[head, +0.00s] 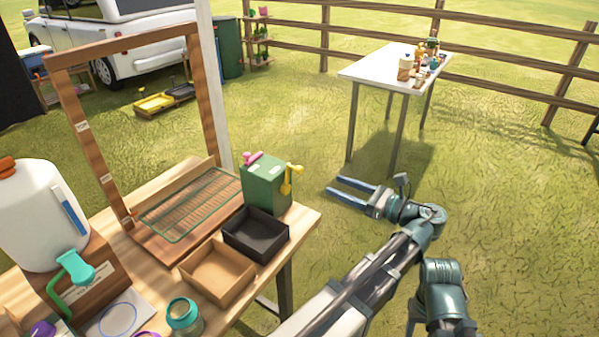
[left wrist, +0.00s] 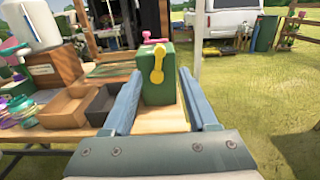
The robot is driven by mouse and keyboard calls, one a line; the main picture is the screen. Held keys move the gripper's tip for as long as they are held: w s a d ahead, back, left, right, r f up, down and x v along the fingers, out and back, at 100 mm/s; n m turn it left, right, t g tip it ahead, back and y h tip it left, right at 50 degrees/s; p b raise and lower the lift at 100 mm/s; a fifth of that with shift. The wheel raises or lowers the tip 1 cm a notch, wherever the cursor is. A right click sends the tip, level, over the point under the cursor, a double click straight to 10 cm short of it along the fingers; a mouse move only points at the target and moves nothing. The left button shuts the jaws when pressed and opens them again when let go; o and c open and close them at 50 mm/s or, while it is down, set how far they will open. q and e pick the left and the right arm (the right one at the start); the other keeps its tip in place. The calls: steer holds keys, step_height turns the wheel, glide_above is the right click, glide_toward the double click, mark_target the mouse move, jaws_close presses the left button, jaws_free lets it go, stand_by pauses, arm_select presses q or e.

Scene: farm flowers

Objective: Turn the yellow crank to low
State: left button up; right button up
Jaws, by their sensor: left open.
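The yellow crank (head: 287,186) is on the side of a green box (head: 264,186) at the table's far right corner. A pink part (head: 253,158) sits on top of the box. My left gripper (head: 333,185) is open and empty, to the right of the box and apart from the crank. In the left wrist view its fingers (left wrist: 160,72) frame the box. No low marking is readable. My right gripper is not in view.
A black tray (head: 256,236) and a brown tray (head: 217,272) stand beside the box on the wooden table (head: 310,217). A wire rack (head: 190,205) and wooden frame (head: 200,90) are behind. A white table (head: 365,72) stands farther off. Grass between the tables is clear.

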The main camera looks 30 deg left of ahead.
mark_target(301, 172)
arm_select(q)
steer(key=a, duration=0.8)
steer(key=w+a, duration=0.1)
steer(key=a, duration=0.4)
jaws_close()
stand_by(1.1)
